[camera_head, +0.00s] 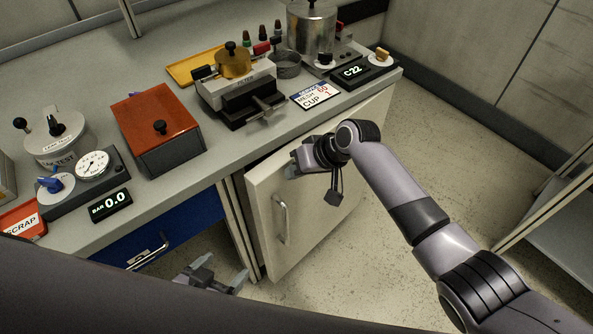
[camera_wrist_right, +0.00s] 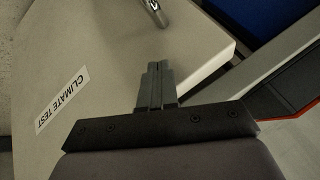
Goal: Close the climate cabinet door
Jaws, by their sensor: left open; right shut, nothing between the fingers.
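The climate cabinet door (camera_head: 310,222) is a cream panel under the bench with a metal handle (camera_head: 281,218) near its left edge. It stands ajar, with a dark gap between its left edge and the bench front. In the right wrist view the door (camera_wrist_right: 110,75) carries a "CLIMATE TEST" label (camera_wrist_right: 62,100), and its handle (camera_wrist_right: 156,12) shows at the top. My right gripper (camera_head: 294,165) is shut and empty at the door's upper part; its fingertips (camera_wrist_right: 154,66) overlap the panel, but I cannot tell whether they touch. My left gripper (camera_head: 228,275) is open and empty, low and left of the door.
A blue drawer front (camera_head: 170,232) lies left of the door under the bench (camera_head: 215,165). The bench top holds a red box (camera_head: 158,120), gauges and a metal pot (camera_head: 311,30). Floor (camera_head: 400,180) right of the door is clear; a shelf unit (camera_head: 560,215) stands far right.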

